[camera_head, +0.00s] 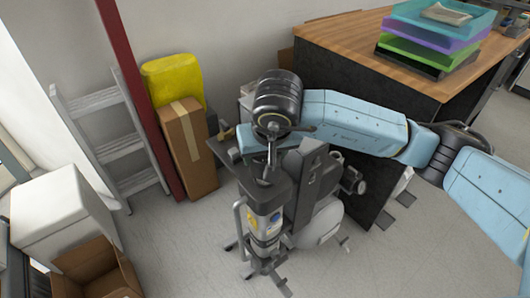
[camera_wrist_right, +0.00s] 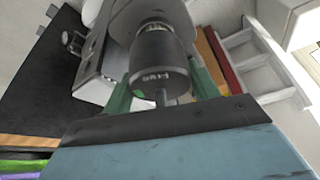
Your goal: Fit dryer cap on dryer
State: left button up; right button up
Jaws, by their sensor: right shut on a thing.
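My right gripper (camera_wrist_right: 163,75) is shut on the dryer cap (camera_wrist_right: 158,68), a dark cylinder with pale lettering, with one green finger on each side of it. In the head view my right gripper (camera_head: 267,158) is over the compressor unit, its fingers mostly hidden by my wrist. The dryer (camera_head: 264,222) seems to be the upright grey cylinder with a yellow label below it. I cannot tell whether the cap touches the dryer. My left gripper is not in view.
The compressor unit (camera_head: 318,215) stands on the floor beside the desk (camera_head: 345,45), which bears stacked trays (camera_head: 435,40). Floor between is clear.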

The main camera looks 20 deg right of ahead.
jog(key=shift+f, duration=0.2)
jog(key=shift+f+b, duration=1.6)
jog(key=shift+b, duration=0.1)
jog(key=o, duration=0.6)
jog(key=shift+f, duration=0.1)
jog(key=o, duration=0.5)
jog(key=shift+o, duration=0.2)
jog(key=shift+r, duration=0.2)
jog(key=p+v, duration=0.3)
jog(key=v, duration=1)
jog(key=shift+s+p, duration=0.15)
jog(key=shift+p, duration=0.15)
